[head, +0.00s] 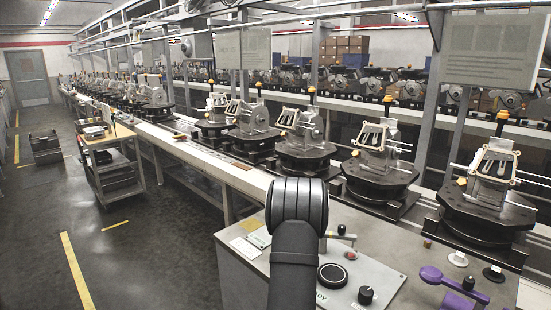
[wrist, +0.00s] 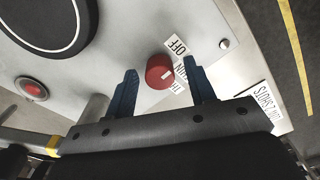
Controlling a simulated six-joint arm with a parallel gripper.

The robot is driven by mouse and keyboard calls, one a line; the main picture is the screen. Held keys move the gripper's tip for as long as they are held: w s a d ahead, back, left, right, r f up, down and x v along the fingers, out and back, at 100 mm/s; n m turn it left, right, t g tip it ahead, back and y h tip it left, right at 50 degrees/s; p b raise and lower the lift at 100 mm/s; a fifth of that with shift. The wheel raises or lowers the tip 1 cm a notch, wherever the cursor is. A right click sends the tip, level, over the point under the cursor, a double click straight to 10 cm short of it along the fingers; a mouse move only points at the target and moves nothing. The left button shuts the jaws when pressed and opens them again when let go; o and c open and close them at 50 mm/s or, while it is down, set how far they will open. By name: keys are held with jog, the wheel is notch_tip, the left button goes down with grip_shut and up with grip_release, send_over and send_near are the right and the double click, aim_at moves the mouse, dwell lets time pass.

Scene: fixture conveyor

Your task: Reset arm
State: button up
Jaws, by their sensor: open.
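My gripper (wrist: 161,72) is open, with two blue fingers over a grey control panel (wrist: 115,45). A red knob with a white mark (wrist: 159,73) lies in the gap between the fingertips in the wrist view. I see bare space on both sides of the knob; I cannot tell how far it is below the fingers. White labels, one reading OFF (wrist: 177,47), are beside the knob. In the head view, my dark arm stands over the console (head: 255,240); my fingers and the red knob are hidden there.
The panel also has a red button (wrist: 31,89) and a large black disc (wrist: 45,18). Dark fixtures (head: 380,170) line the conveyor. A cart (head: 112,160) stands left on open floor.

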jog(key=m, duration=1.4)
dwell(0.4)
dwell(1.3)
